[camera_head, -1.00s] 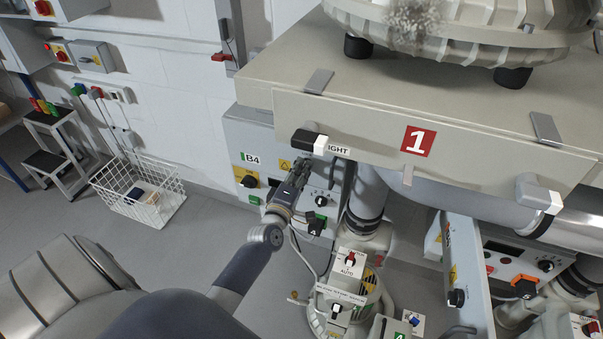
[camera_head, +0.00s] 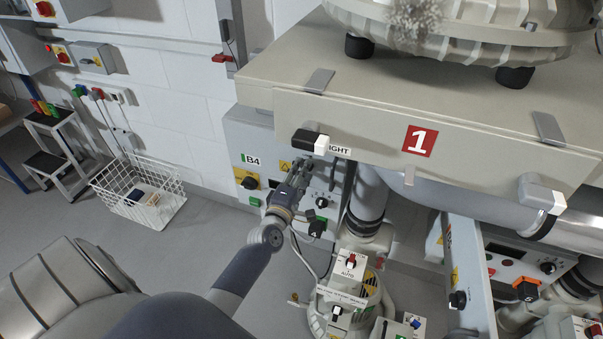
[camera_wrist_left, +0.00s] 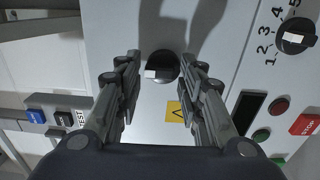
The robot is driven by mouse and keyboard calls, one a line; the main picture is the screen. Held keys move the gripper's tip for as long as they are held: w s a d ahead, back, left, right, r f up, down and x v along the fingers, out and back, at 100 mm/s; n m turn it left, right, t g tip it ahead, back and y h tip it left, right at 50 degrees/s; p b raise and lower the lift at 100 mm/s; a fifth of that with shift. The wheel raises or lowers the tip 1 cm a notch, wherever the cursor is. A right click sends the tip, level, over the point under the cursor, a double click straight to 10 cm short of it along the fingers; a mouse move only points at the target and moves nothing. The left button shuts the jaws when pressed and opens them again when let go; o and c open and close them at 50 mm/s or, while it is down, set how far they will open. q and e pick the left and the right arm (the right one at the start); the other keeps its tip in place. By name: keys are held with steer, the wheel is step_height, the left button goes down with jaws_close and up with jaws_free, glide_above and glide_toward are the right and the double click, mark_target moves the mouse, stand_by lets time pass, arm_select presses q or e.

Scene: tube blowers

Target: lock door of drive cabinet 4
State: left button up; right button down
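Drive cabinet B4 (camera_head: 240,136) stands against the wall, partly under the bench; its front looks closed. My left gripper (camera_head: 299,168) reaches up to its front. In the left wrist view, a black round knob with a white bar (camera_wrist_left: 162,68) sits on the grey panel (camera_wrist_left: 216,65) between the tips of my left gripper (camera_wrist_left: 160,62). The fingers are open on both sides of the knob, with a visible gap on the left; contact on the right is unclear. This knob is not clearly visible in the head view. My right gripper is not in view.
The bench edge with the red "1" sign (camera_head: 419,141) overhangs the cabinet. A black "4" tag (camera_head: 316,228) hangs below my gripper. Another cabinet's door (camera_head: 467,270) stands open at right. A white wire basket (camera_head: 140,193) is on the floor at left.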

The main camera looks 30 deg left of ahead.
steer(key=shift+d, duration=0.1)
arm_select(q)
steer(key=v, duration=1.2)
stand_by(0.5)
